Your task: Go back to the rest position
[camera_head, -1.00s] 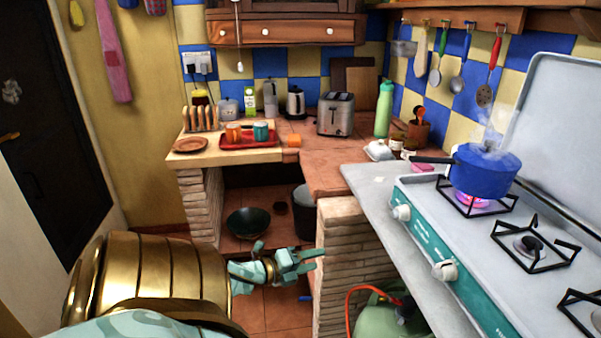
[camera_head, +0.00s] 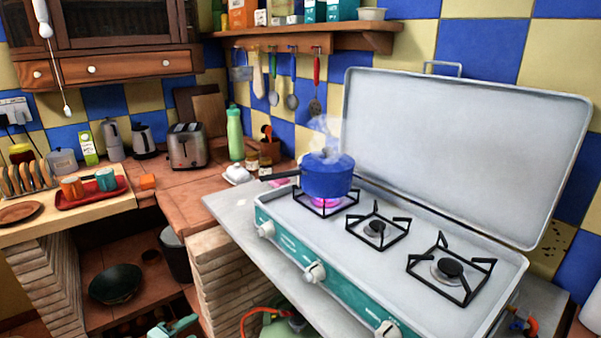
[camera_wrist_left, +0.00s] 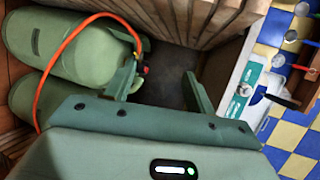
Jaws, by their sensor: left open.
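My left gripper (camera_wrist_left: 160,72) is open in the left wrist view, its two green fingers apart with nothing between them. In the head view only a small part of the left gripper (camera_head: 174,327) shows at the bottom edge, low in front of the brick counter. My right gripper is in neither view.
A blue pot (camera_head: 328,178) steams on the lit burner of the stove (camera_head: 300,225), whose lid stands raised. Green gas bottles (camera_wrist_left: 75,48) with an orange hose (camera_wrist_left: 62,55) are close to the left gripper. A red tray (camera_head: 92,195) with cups and a toaster (camera_head: 188,147) are on the counter.

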